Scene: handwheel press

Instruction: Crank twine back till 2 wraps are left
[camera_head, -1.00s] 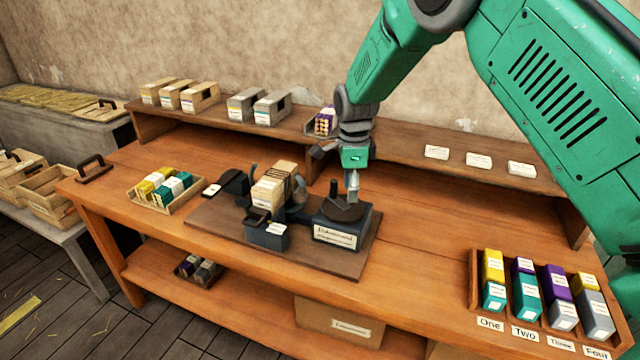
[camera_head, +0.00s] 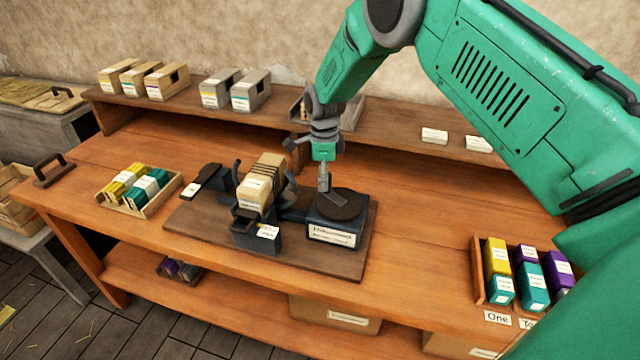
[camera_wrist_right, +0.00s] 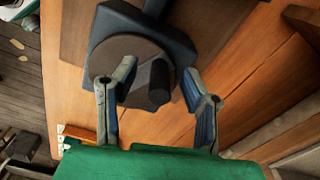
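A dark press on a wooden board holds a pale bale block (camera_head: 251,194) with dark twine wraps (camera_head: 266,176) around it; I cannot count the wraps surely. To its right stands a dark box with a white label (camera_head: 332,235) and a round dark crank disc (camera_head: 345,207) on top. My right gripper (camera_head: 324,188) is at the disc's left rear side, pointing down. In the right wrist view the gripper (camera_wrist_right: 158,75) is open, its fingers on either side of the upright crank knob (camera_wrist_right: 158,82), with gaps visible. My left gripper is not in view.
A tray of small coloured bales (camera_head: 138,190) sits left of the press. A rack (camera_head: 478,270) with coloured blocks and number cards stands at the front right. A raised back shelf (camera_head: 400,130) holds several boxes. The bench between press and rack is clear.

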